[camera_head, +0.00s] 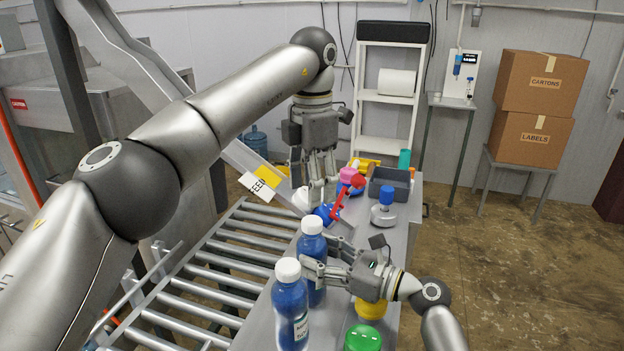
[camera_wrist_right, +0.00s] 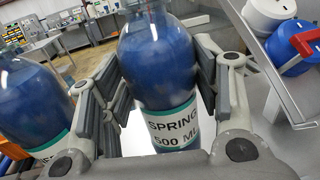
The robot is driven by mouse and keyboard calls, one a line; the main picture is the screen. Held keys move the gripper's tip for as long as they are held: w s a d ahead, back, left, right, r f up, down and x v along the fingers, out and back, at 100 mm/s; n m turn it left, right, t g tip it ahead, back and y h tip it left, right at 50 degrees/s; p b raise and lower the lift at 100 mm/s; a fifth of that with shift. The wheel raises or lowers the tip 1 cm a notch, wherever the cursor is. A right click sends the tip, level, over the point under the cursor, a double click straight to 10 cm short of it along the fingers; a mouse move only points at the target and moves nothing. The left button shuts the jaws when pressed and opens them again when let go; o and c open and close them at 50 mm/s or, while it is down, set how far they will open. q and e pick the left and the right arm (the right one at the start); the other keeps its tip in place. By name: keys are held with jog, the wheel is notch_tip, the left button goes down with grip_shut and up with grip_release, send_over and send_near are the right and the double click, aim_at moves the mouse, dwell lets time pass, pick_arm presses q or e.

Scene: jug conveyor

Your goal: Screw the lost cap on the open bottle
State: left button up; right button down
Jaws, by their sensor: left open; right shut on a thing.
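My right gripper (camera_head: 322,258) is shut on the far blue bottle (camera_head: 312,246), around its body. The bottle stands upright. A second blue bottle (camera_head: 290,308) with a white cap (camera_head: 288,270) stands nearer. My left gripper (camera_head: 322,196) is open, pointing down above a blue round piece (camera_head: 325,213). I cannot tell which piece is the lost cap.
A roller conveyor (camera_head: 215,268) runs along the left. A red-handled item (camera_head: 341,203), a pink piece (camera_head: 348,175) and a grey bin (camera_head: 390,180) crowd the table's far end. A green-topped item (camera_head: 362,338) and a yellow one (camera_head: 370,308) stand near my right gripper.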

aim_at(312, 220)
pick_arm(q)
jog(key=n, duration=0.5)
jog(key=shift+r, duration=0.2)
jog(key=n, duration=0.3)
jog(key=shift+r+n, duration=0.1)
jog(key=shift+n, duration=0.3)
jog(key=shift+f, duration=4)
jog(key=shift+c, duration=0.3)
jog(key=c, duration=1)
jog(key=m, duration=0.5)
jog(key=o, duration=1.2)
